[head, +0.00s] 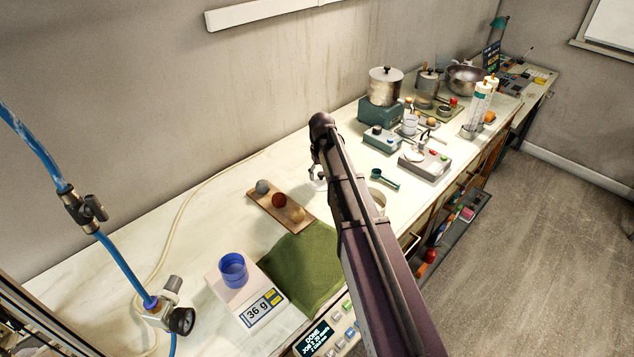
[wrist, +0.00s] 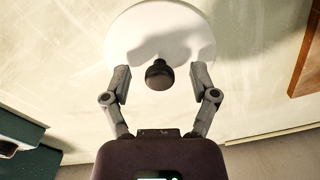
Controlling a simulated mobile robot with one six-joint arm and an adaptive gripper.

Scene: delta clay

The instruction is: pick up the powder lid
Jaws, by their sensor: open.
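The powder lid (wrist: 185,22) is a round white disc with a dark knob (wrist: 159,74), seen in the wrist view at the upper middle. It lies on the pale bench top. My gripper (wrist: 160,76) is open, with one finger on each side of the knob in the picture. A gap shows between the knob and each finger. How far the fingertips are above the lid is hard to tell. In the head view my gripper (head: 318,174) is low over the bench and mostly hidden by my arm, and the lid is barely distinguishable there.
A wooden board (head: 262,209) with several small balls lies left of my gripper. A green cloth (head: 310,262) and a scale with a blue cup (head: 233,269) are nearer. A teal scoop (head: 385,180) and grey devices (head: 425,162) stand to the right.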

